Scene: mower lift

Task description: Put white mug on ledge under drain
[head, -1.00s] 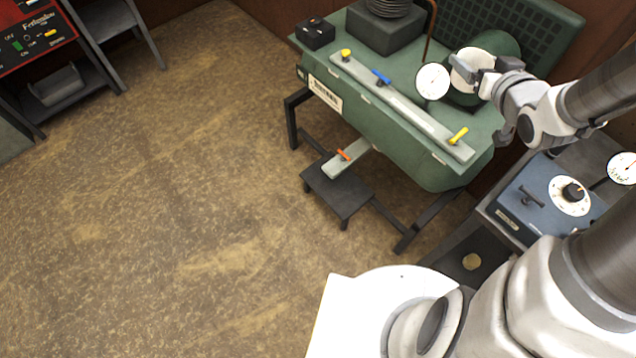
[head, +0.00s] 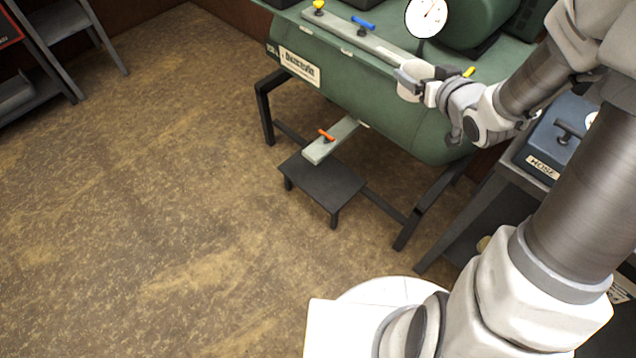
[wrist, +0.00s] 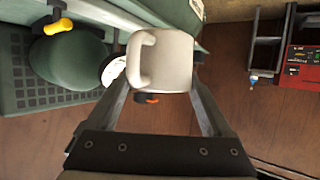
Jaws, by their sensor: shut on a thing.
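The white mug (wrist: 172,62) is held between the two fingers of my gripper (wrist: 157,72) in the wrist view, its handle toward the left. In the head view my gripper (head: 418,82) and the mug (head: 409,84) are in front of the green tank's upper right side. The drain (head: 331,140), a pale bar with an orange handle, sticks out low from the tank. The ledge (head: 322,183), a dark low platform, stands bare beneath it. The mug is above and to the right of the drain and ledge in the picture.
The green tank (head: 370,105) stands on dark legs, with a pale rail (head: 345,30) carrying yellow and blue handles, and a round gauge (head: 427,16). A blue box (head: 560,140) sits on a stand at right. Open floor (head: 170,200) lies left of the ledge.

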